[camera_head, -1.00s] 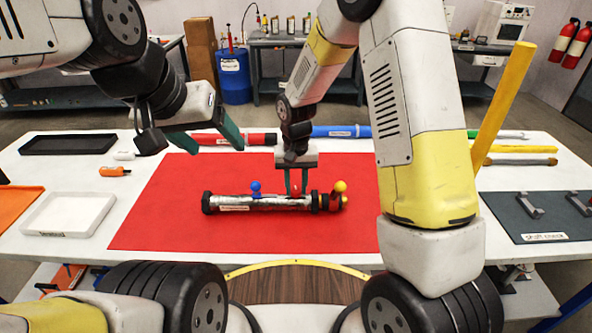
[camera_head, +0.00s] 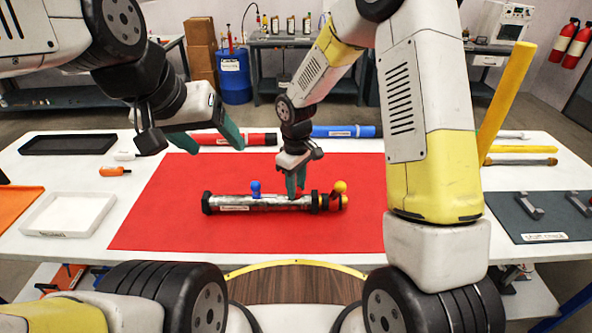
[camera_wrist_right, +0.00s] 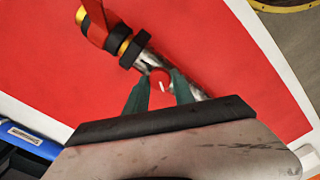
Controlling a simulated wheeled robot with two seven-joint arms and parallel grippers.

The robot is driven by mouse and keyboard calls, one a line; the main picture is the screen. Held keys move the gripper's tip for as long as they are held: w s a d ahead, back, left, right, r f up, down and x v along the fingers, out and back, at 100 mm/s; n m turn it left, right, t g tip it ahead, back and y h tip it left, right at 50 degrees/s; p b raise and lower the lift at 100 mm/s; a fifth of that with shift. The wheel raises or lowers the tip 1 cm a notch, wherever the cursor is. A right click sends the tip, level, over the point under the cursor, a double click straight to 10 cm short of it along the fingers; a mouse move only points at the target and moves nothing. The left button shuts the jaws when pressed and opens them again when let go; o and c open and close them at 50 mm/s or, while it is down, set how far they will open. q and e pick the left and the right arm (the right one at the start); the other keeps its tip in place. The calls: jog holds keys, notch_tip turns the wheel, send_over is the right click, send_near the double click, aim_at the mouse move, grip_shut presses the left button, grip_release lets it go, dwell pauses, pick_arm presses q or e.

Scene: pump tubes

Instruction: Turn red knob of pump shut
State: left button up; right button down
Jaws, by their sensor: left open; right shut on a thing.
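The pump (camera_head: 235,203) is a silver tube with black collars, lying across the red mat (camera_head: 170,225). It has a blue knob (camera_head: 255,188) toward its left and a yellow knob (camera_head: 340,187) at its right end. My right gripper (camera_head: 295,190) points down at the tube, left of the right black collars, shut on the red knob. In the right wrist view the red knob (camera_wrist_right: 160,78) with a white mark sits between the green fingers of my right gripper (camera_wrist_right: 160,82). My left gripper (camera_head: 218,142) is open and empty above the mat's back left.
Red (camera_head: 235,139) and blue (camera_head: 345,131) tubes lie behind the mat. A white tray (camera_head: 50,228), black tray (camera_head: 67,144) and orange-handled tool (camera_head: 112,171) are at left. A grey mat (camera_head: 540,225) and leaning yellow pole (camera_head: 503,100) are at right.

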jog(key=shift+n, duration=0.6)
jog(key=c, duration=1.1)
grip_release()
jog(key=shift+o, duration=0.2)
jog(key=shift+r, duration=3.9)
jog(key=shift+r, duration=0.1)
